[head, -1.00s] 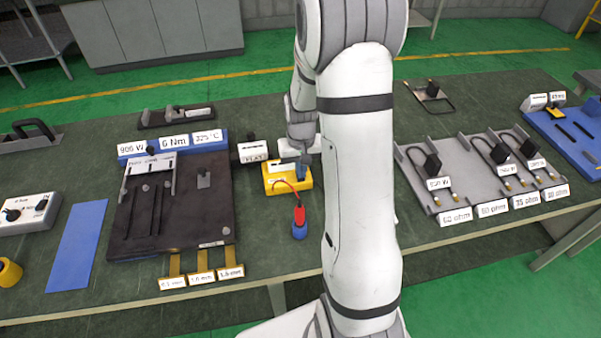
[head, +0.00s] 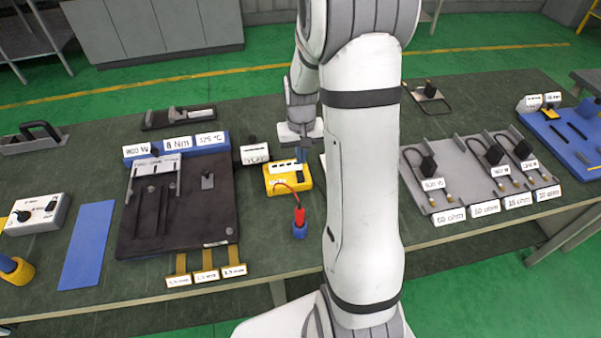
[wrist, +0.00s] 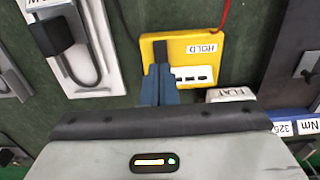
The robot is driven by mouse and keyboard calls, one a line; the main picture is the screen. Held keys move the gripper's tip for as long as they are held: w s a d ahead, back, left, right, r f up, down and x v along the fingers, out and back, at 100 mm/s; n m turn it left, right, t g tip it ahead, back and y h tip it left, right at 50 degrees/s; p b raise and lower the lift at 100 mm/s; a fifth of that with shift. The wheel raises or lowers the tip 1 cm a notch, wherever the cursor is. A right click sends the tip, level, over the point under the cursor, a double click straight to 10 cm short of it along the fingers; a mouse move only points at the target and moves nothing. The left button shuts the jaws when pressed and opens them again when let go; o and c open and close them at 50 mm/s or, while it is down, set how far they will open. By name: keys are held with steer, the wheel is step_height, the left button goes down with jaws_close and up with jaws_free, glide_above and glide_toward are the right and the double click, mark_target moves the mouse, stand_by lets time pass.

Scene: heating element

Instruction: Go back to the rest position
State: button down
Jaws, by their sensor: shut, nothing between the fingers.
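My gripper (head: 301,157) is over the table's middle, close above or at the yellow box (head: 290,186). In the wrist view its blue fingers (wrist: 160,72) are together and hold nothing. They overlap the near edge of the yellow box (wrist: 191,50), which has a HOLD label, a dark slot and a white strip. I cannot tell whether the fingertips touch the box. A red cable runs from the box to a red-and-blue probe (head: 299,222) standing in front of it. My arm hides part of the table right of the box.
A dark fixture board (head: 192,205) with labels stands left. A grey tray (head: 450,200) with several cabled heating elements is right, and a blue fixture (head: 560,130) is far right. A blue strip (head: 88,245) and a white meter (head: 35,213) lie at left.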

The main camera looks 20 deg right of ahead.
stand_by(0.3)
steer(key=s+a+r+n+t, duration=0.1)
steer(key=s+a+r, duration=0.4)
steer(key=s+r, duration=0.3)
steer(key=s+a+r+n+t, duration=0.1)
steer(key=s+a+r, duration=0.3)
steer(key=s+r, duration=0.4)
steer(key=shift+s+a+r+t+b, duration=0.4)
steer(key=shift+s+t, duration=0.3)
steer(key=shift+s, duration=1)
